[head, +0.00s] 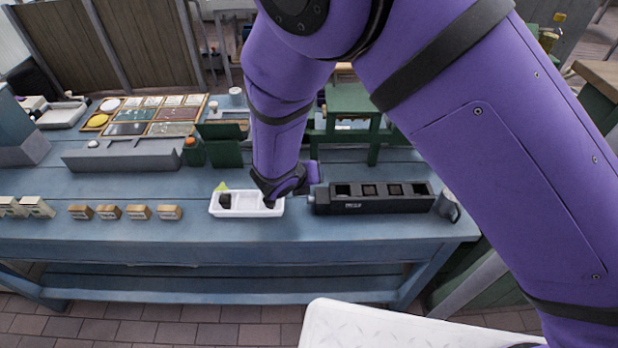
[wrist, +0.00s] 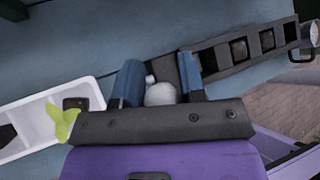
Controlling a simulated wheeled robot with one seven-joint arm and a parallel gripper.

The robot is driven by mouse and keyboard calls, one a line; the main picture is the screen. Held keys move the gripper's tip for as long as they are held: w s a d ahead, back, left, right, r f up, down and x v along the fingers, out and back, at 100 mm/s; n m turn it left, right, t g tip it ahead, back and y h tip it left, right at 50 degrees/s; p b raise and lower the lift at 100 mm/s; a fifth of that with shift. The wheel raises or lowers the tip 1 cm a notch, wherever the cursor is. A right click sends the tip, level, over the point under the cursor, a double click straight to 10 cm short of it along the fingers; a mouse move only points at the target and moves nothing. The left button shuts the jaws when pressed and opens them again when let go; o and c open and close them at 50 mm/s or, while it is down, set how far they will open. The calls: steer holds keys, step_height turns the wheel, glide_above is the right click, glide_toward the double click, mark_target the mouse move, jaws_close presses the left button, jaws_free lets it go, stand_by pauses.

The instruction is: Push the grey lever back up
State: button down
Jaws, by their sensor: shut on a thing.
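The grey lever (wrist: 160,95) shows a rounded pale grey knob at the left end of the long black box (wrist: 222,57) in the wrist view. My gripper (wrist: 159,80) has its two blue fingers on either side of the knob and is shut on it. In the head view the black box (head: 375,207) lies on the blue table, with several square compartments along its top. My purple wrist is at the box's left end and hides most of the lever there, so its tilt is hard to tell.
A white tray (head: 271,207) holding a dark block sits left of the box, close under my wrist; a yellow-green piece (wrist: 63,121) shows at it. A grey mug (head: 447,206) stands at the box's right end. Several small boxes (head: 138,212) line the left front of the blue table (head: 150,242).

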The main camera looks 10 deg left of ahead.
steer(key=shift+w+d+f, duration=0.1)
steer(key=shift+d+f, duration=0.15)
steer(key=shift+d, duration=0.15)
steer(key=c, duration=0.8)
jaws_free()
steer(key=shift+a, duration=0.1)
steer(key=shift+s+a+r, duration=0.15)
steer(key=shift+s+r, duration=0.1)
steer(key=v, duration=1)
steer(key=shift+s+a+r, duration=0.1)
steer(key=shift+r, duration=0.05)
